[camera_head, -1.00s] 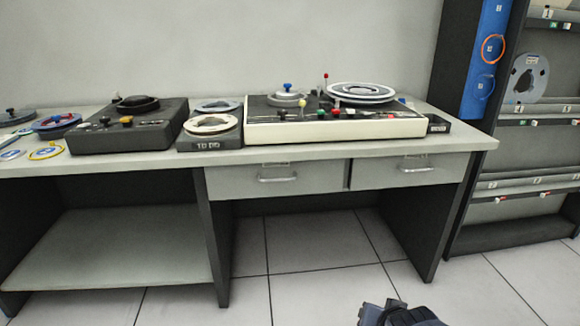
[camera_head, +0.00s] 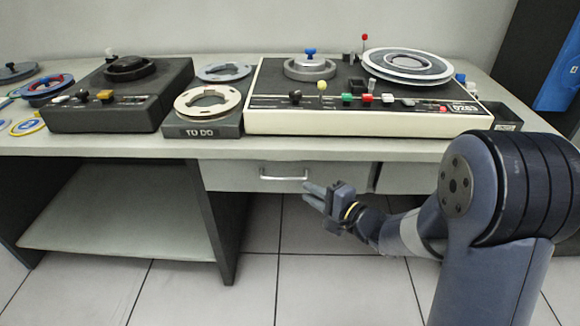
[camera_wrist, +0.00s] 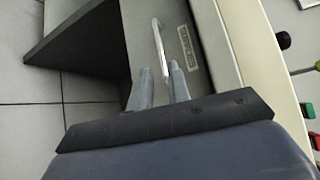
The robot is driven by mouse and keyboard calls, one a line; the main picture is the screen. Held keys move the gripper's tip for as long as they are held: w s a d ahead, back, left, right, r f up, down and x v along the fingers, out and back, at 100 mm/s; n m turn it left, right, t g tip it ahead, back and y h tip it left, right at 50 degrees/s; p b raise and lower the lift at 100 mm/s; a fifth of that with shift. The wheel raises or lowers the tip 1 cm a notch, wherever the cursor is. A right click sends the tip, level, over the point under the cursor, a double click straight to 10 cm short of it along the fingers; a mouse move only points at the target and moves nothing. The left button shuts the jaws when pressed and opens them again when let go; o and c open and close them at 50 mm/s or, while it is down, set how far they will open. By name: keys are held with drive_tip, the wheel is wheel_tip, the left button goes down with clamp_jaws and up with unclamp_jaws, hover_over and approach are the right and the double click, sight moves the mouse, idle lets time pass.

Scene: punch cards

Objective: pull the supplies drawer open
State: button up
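The drawer (camera_head: 229,177) under the desk top is closed, with its front flush under the desk. Its silver bar handle (camera_head: 284,178) shows in the head view. The handle also shows in the wrist view (camera_wrist: 159,42), beside a label plate (camera_wrist: 187,48) too small to read surely. My gripper (camera_head: 312,190) is just right of and in front of the handle. In the wrist view its two fingertips (camera_wrist: 160,70) are apart, with the near end of the handle showing at the gap between them. I cannot tell whether they touch it.
The desk top (camera_head: 120,143) overhangs the drawer. It carries a cream console (camera_head: 360,122), a dark tape unit (camera_head: 120,110) and a TO DO tray (camera_head: 205,131). A second drawer (camera_head: 402,180) is partly behind my arm. The floor (camera_head: 250,265) before the desk is clear.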

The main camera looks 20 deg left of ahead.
sight(284, 179)
drive_tip(key=shift+b+x, duration=1.55)
drive_tip(key=shift+x, duration=3.75)
drive_tip(key=shift+c, duration=0.5)
drive_tip(key=shift+s, duration=0.1)
clamp_jaws()
